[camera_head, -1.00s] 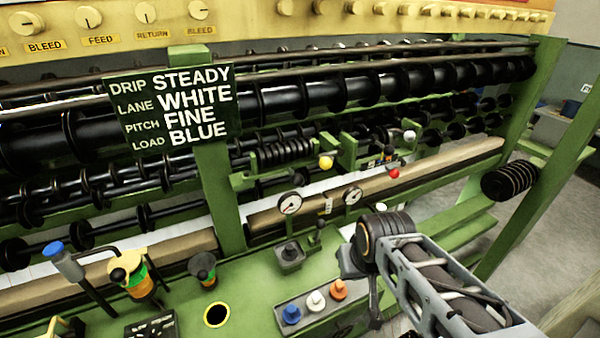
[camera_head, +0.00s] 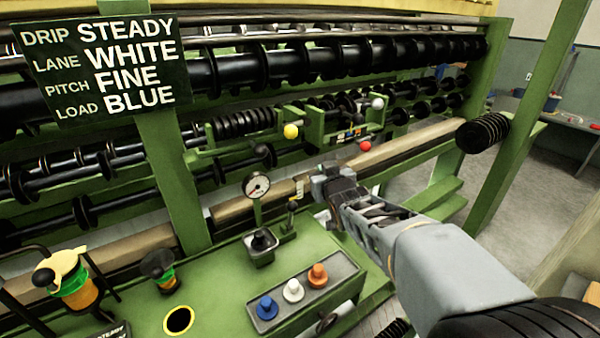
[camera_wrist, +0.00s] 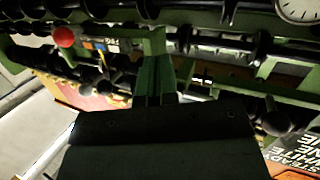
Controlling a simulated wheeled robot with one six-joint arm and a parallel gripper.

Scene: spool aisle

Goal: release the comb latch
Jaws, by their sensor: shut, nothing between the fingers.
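No part in view is labelled as the comb latch, so I cannot tell which one it is. Green brackets on the machine carry a yellow ball knob (camera_head: 291,131), a red ball knob (camera_head: 365,146), a white ball knob (camera_head: 377,103) and a dark ball knob (camera_head: 262,150). The red knob also shows at the upper left in the wrist view (camera_wrist: 64,37). My gripper (camera_head: 322,181) is shut and empty. In the head view it appears below and left of the red knob, apart from it. Its dark body fills the lower middle of the wrist view.
A dial gauge (camera_head: 257,186) and a small black lever (camera_head: 291,215) stand left of my gripper. A tray (camera_head: 335,290) holds blue, white and orange knobs below. A sign (camera_head: 105,70) hangs at upper left. A ribbed black roll (camera_head: 483,133) juts out at right.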

